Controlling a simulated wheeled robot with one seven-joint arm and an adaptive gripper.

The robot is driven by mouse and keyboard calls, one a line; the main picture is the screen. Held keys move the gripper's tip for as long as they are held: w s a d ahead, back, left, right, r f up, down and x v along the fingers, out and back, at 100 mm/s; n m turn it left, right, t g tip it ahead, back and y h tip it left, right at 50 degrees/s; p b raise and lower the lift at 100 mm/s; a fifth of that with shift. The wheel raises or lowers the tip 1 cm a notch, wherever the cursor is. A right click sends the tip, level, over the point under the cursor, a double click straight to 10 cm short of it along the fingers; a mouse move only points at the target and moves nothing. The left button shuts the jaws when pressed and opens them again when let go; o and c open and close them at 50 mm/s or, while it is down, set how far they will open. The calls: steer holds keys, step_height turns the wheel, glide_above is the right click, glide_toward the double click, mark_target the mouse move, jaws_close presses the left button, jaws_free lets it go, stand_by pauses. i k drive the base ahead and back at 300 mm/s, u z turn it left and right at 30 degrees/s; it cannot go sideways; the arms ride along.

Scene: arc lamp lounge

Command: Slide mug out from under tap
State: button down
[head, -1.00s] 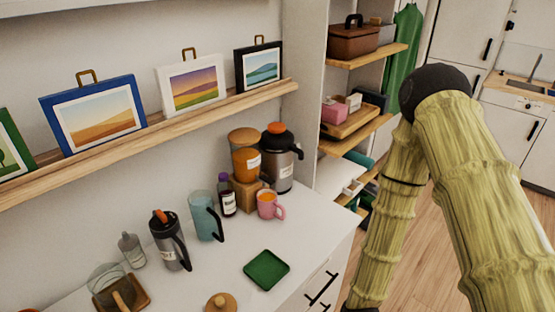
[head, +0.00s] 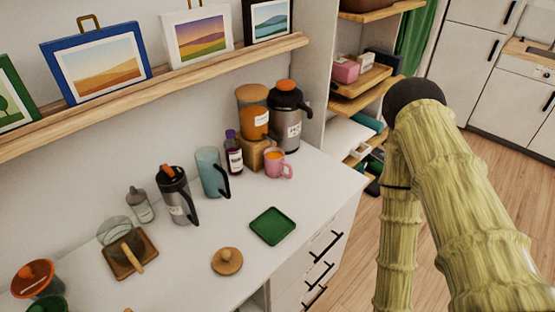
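A pink mug (head: 279,164) with orange contents stands on the white counter in the head view, its handle toward the right. It is at the front of an orange-filled dispenser (head: 253,117) on a wooden block (head: 251,152). The tap itself is too small to make out; the mug's rim is close to the block's front. My arm, with a bamboo-like look, fills the right side of the view, away from the mug. My gripper is outside the view.
A dark steel jug (head: 286,120) stands right behind the mug, and a purple-capped bottle (head: 233,155) to its left. A blue pitcher (head: 211,174) and steel flask (head: 176,197) stand further left. A green tray (head: 272,226) and wooden lid (head: 227,262) lie in front.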

mark_target(275, 163)
steer(key=z, duration=1.5)
steer(key=k, duration=0.5)
steer(key=u, duration=1.25)
